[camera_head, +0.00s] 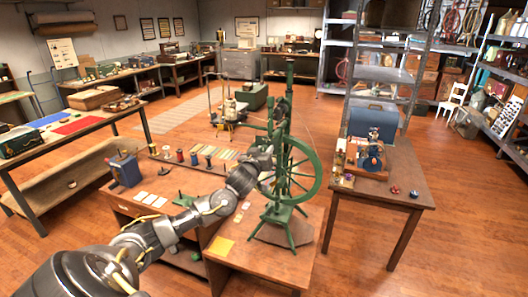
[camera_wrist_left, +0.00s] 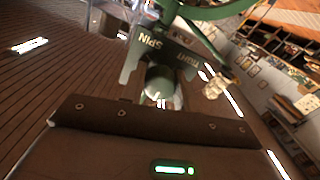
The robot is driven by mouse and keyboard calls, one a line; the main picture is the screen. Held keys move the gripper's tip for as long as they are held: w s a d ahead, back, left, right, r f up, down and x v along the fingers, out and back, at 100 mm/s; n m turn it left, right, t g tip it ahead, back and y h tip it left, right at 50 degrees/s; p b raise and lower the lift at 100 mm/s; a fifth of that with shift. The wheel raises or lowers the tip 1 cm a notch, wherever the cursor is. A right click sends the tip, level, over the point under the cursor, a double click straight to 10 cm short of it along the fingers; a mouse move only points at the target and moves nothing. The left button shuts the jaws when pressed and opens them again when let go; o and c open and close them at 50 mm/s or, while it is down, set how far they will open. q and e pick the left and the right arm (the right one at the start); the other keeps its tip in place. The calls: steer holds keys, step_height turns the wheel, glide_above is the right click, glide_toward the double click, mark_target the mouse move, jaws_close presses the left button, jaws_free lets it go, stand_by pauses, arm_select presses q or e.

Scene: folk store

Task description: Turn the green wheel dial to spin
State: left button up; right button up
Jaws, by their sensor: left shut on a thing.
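The green spinning wheel (camera_head: 288,175) stands upright on the small wooden table in the head view. Its large round rim faces me. A rounded green dial (camera_wrist_left: 159,82) sits below the plate, directly in front of my wrist. My left gripper (camera_head: 262,160) reaches the wheel's left side at mid-height and is shut on the dial. Its fingertips are mostly hidden. My right gripper is not in view.
The small table (camera_head: 270,268) holds a yellow card (camera_head: 221,246). A low bench at left carries thread spools (camera_head: 194,158) and a blue box (camera_head: 125,169). A table at right holds a blue sewing-machine case (camera_head: 372,123). Open floor (camera_head: 465,215) lies to the right.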

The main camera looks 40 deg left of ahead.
arm_select(q)
steer(key=shift+c, duration=0.3)
steer(key=m+b, duration=0.1)
steer(key=m, duration=0.2)
steer(key=m+b, duration=0.1)
steer(key=m, duration=0.2)
steer(key=shift+m, duration=0.3)
steer(key=m+b, duration=0.2)
steer(key=m, duration=0.3)
steer(key=shift+a+f+m, duration=0.1)
steer(key=shift+m, duration=0.2)
steer(key=m+b, duration=0.3)
steer(key=m, duration=0.2)
steer(key=shift+b, duration=0.3)
steer(key=m+b, duration=0.2)
steer(key=m, duration=0.1)
steer(key=shift+m+b, duration=0.3)
steer(key=shift+m, duration=0.1)
steer(key=shift+m+b, duration=1.05)
steer(key=shift+m, duration=0.35)
